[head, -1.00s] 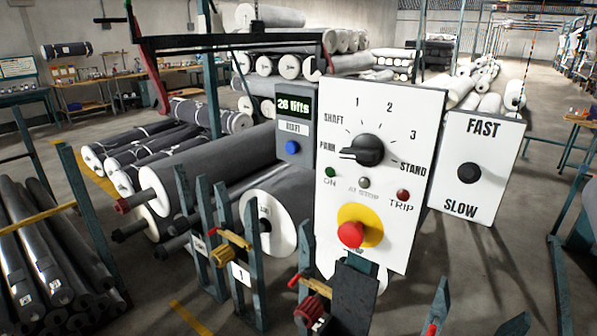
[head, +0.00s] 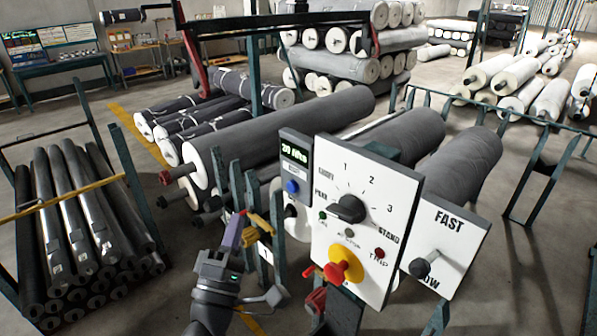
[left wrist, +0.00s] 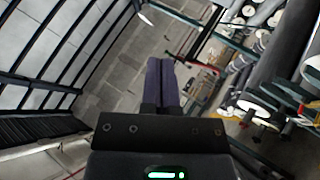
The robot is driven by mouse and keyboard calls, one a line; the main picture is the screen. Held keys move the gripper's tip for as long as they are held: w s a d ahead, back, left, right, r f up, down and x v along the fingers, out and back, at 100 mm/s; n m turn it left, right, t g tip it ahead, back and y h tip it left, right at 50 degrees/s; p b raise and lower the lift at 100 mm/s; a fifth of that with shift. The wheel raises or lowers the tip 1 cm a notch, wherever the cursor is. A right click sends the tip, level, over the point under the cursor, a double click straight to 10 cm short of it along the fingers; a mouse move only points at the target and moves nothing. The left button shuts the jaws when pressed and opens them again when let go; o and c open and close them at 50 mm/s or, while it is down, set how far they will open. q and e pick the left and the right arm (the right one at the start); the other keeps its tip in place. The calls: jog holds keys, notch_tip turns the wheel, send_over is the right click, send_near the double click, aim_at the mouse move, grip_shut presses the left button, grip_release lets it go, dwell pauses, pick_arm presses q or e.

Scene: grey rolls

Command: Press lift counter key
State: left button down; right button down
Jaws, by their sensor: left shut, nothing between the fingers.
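The lift counter (head: 296,160) is a dark grey box on the left edge of the white control panel (head: 338,262). It has a small green-lit display (head: 295,155), whose digits are too blurred to read surely. Below a label sits its round blue key (head: 292,187). My left gripper (head: 239,217) is in the head view, left of and lower than the blue key and apart from it. Its purple fingers are shut with nothing between them. They also show together in the left wrist view (left wrist: 162,72), where I cannot make out the key. My right gripper is not in view.
The panel also holds a black selector knob (head: 349,209) and a red stop button (head: 335,271) on yellow. A FAST/SLOW panel (head: 447,235) stands to the right. Teal posts and a yellow clamp (head: 257,229) stand close by my left gripper. Grey rolls (head: 270,135) lie behind.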

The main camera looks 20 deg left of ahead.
aim_at(293, 186)
pick_arm(q)
jog(key=shift+s+r+n+y, duration=0.1)
jog(key=shift+r+n+y, duration=0.2)
jog(key=shift+r, duration=0.25)
jog(key=w+d+b, duration=0.2)
jog(key=w+d, duration=0.1)
jog(key=w, duration=0.5)
jog(key=shift+d, duration=0.15)
jog(key=shift+w, duration=0.1)
dwell(1.6)
jog(key=shift+w+d, duration=0.15)
jog(key=shift+w, duration=0.2)
